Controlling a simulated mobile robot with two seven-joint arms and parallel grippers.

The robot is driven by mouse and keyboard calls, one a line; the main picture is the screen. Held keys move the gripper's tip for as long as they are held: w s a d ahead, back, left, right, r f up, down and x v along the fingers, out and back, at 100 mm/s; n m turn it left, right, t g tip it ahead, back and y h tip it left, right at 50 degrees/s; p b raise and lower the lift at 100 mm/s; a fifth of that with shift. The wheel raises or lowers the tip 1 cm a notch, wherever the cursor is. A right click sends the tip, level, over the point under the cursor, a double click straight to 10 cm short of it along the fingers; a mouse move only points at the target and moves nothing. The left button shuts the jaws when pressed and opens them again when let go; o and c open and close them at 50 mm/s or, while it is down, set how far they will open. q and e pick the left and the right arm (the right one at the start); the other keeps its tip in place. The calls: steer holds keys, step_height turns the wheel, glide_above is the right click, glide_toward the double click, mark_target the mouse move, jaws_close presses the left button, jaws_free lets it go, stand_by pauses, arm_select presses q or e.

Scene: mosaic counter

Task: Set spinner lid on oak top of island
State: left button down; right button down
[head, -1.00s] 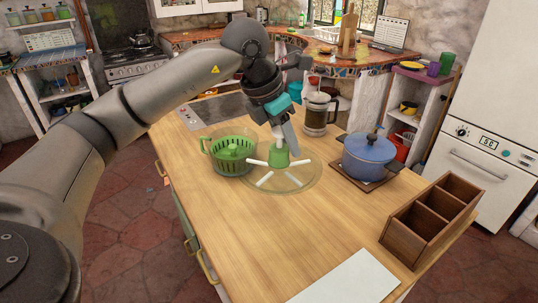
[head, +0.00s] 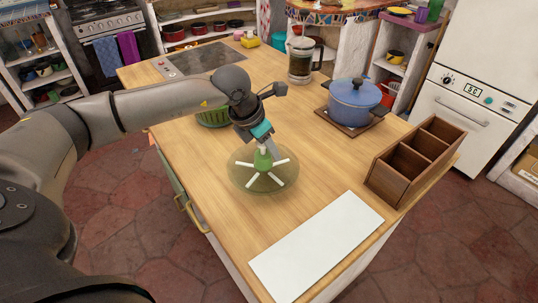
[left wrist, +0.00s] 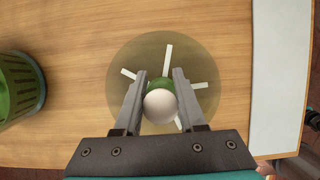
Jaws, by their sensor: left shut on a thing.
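The spinner lid (head: 247,181) is a clear round disc with white spokes and a green knob in its middle. It is over the oak top (head: 315,163) near its left front side; I cannot tell whether it touches the wood. My left gripper (head: 264,150) is above the lid and shut on its knob. In the left wrist view, the fingers (left wrist: 160,95) stand on either side of the green knob with its white top, and the lid (left wrist: 125,55) spreads out below. The green spinner basket (head: 213,118) is partly hidden behind my left arm. My right gripper is not in view.
A white board (head: 318,245) lies at the front of the island. A wooden compartment box (head: 415,165) stands to the right, with a blue pot (head: 354,101) on a trivet behind it. A French press (head: 300,62) is farther back. Bare oak lies between lid and box.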

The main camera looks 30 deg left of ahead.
mark_target(254, 169)
arm_select(q)
step_height(254, 169, down, 3)
steer(key=shift+r, duration=0.15)
steer(key=shift+c, duration=2.4)
jaws_free()
steer(key=v, duration=1.2)
